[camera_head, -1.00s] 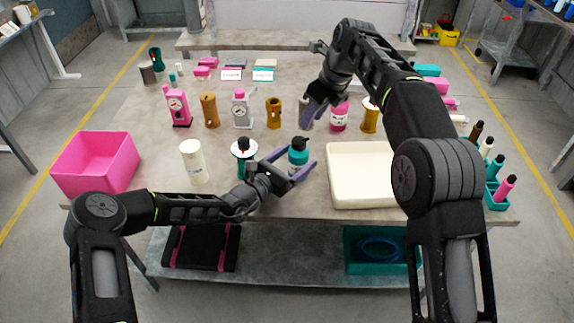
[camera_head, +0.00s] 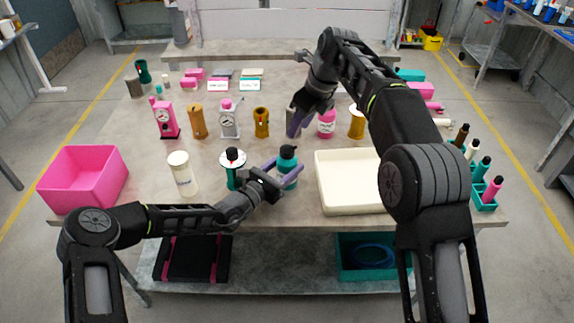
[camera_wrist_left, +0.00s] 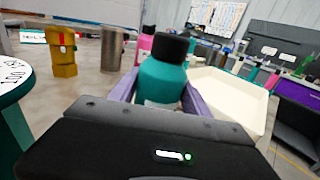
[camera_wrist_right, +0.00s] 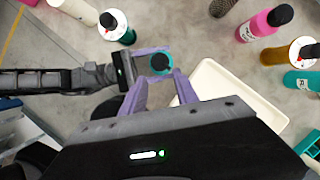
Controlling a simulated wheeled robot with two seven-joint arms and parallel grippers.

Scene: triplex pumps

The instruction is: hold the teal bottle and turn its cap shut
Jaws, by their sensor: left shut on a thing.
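The teal bottle (camera_head: 288,164) stands upright near the front middle of the table, with its black cap (camera_head: 288,151) on top. My left gripper (camera_head: 287,170) is shut on the bottle's body from the left. In the left wrist view the bottle (camera_wrist_left: 161,82) sits between the purple fingers, with the cap (camera_wrist_left: 167,46) above them. My right gripper (camera_head: 297,123) is open and empty, above and behind the bottle. In the right wrist view the cap (camera_wrist_right: 161,63) shows beyond its spread fingers; whether the cap is seated tightly cannot be told.
A cream tray (camera_head: 322,197) is right of the bottle. A teal stand with a white disc (camera_head: 232,158) and a white canister (camera_head: 182,174) are to the left, with a pink bin (camera_head: 83,180) farther left. Pink bottle (camera_head: 326,124) and gold pieces stand behind.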

